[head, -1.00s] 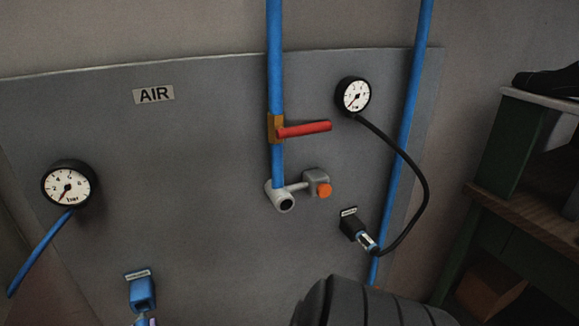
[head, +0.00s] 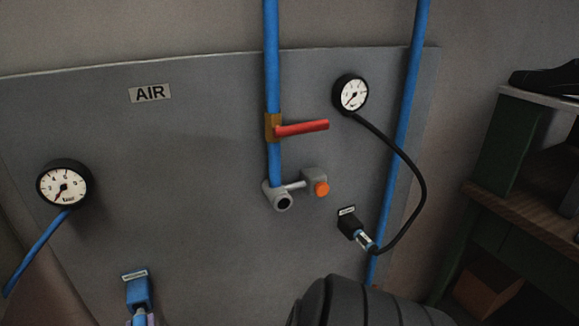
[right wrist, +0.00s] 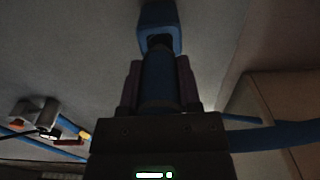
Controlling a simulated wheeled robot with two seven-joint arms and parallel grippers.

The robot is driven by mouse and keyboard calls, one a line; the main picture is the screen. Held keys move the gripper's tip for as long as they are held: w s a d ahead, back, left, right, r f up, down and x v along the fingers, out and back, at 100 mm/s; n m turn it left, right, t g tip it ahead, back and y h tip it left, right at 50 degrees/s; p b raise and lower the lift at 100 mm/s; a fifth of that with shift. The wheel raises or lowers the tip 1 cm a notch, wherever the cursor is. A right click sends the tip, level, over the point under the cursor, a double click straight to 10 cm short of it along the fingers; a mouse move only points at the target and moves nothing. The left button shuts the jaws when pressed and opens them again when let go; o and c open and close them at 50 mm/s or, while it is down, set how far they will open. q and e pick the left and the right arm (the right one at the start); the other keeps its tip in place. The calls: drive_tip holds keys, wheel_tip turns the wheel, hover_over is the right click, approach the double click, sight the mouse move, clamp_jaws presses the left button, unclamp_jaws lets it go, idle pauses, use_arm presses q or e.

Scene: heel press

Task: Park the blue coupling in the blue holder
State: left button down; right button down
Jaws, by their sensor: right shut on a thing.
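The blue holder (head: 138,291) is fixed low on the left of the grey panel, with a small label on top. It also shows at the top of the right wrist view (right wrist: 159,22). My right gripper (right wrist: 160,88) is shut on the blue coupling (right wrist: 159,78), which points at the holder's dark mouth. The coupling's front end is at the mouth; I cannot tell how far inside it is. In the head view only a little of the coupling (head: 139,316) and the fingers shows, at the bottom edge under the holder. My left gripper is not in view.
A black holder (head: 347,220) with a black hose's coupling in it is to the right. A red-handled valve (head: 300,129), an orange button (head: 321,188) and two gauges (head: 64,186) (head: 351,92) are on the panel. A wooden shelf (head: 520,205) stands at right.

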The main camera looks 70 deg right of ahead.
drive_tip(key=shift+b+x, duration=0.35)
drive_tip(key=shift+x, duration=0.7)
drive_tip(key=shift+c, duration=1.1)
unclamp_jaws()
